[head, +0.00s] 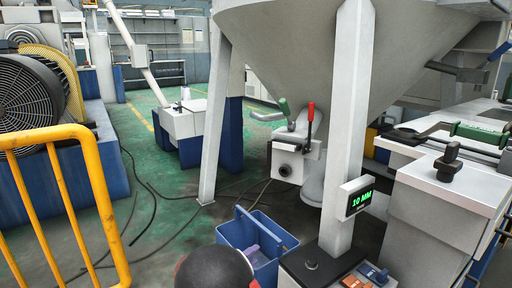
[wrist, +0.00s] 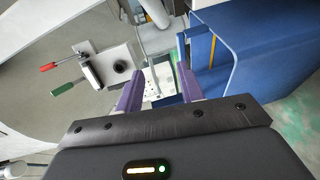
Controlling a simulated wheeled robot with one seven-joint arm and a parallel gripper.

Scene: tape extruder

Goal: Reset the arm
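My gripper (wrist: 158,74) has two purple fingers, and they stand apart with nothing held between them. In the head view only a bit of purple finger (head: 252,251) shows, in front of or over the blue bin (head: 232,234); I cannot tell which. My dark rounded arm part is at the bottom edge of that view, and the rest of the arm is hidden. In the wrist view the blue bin (wrist: 245,45) is at the upper right, close to the right finger.
A grey hopper (head: 300,50) on pale legs stands ahead, with a red-handled valve box (head: 297,163) below. A display reading 10 MM (head: 358,198) is on a right leg. A yellow railing (head: 82,190) is at left. Black cables cross the green floor.

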